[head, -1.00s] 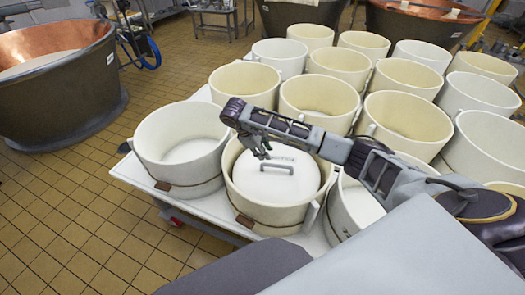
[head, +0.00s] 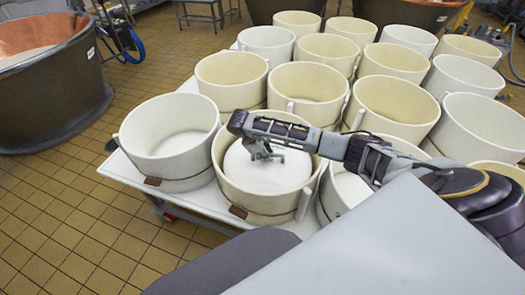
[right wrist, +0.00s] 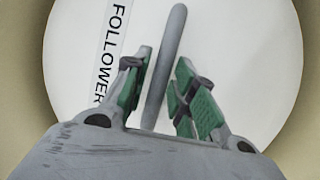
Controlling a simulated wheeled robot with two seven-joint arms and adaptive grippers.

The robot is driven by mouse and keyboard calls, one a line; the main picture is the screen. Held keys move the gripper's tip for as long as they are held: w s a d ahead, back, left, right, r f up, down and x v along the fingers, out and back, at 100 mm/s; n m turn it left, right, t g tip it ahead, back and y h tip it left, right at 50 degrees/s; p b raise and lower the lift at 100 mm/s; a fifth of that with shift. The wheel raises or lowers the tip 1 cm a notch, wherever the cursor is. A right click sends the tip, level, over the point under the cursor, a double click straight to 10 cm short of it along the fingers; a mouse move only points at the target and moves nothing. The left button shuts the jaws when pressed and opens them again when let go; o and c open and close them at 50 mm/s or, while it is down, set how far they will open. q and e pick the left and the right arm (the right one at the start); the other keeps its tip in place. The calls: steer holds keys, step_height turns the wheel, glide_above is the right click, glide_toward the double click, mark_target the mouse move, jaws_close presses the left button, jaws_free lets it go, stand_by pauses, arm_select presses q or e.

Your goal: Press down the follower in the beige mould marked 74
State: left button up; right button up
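The beige mould (head: 264,204) stands in the front row, second from the left, with a brown tag on its band. I cannot read a number on it. The white follower (head: 262,176) lies inside it, below the rim. In the right wrist view the follower (right wrist: 240,50) carries a "FOLLOWER" label and a grey bar handle (right wrist: 163,70). My right gripper (head: 264,153) is over the follower, inside the mould's outline. In the right wrist view its green-padded fingers (right wrist: 160,88) are open, one on each side of the handle, with gaps showing. My left gripper is not in view.
Several other moulds stand close around on the white table (head: 118,172). A white mould (head: 170,145) is directly left. My right forearm passes over a mould at right. A copper vat (head: 45,85) stands at far left; the tiled floor (head: 60,210) before it is clear.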

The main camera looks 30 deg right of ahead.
steer(key=shift+d+f, duration=0.2)
steer(key=shift+f, duration=0.4)
jaws_close()
stand_by(0.4)
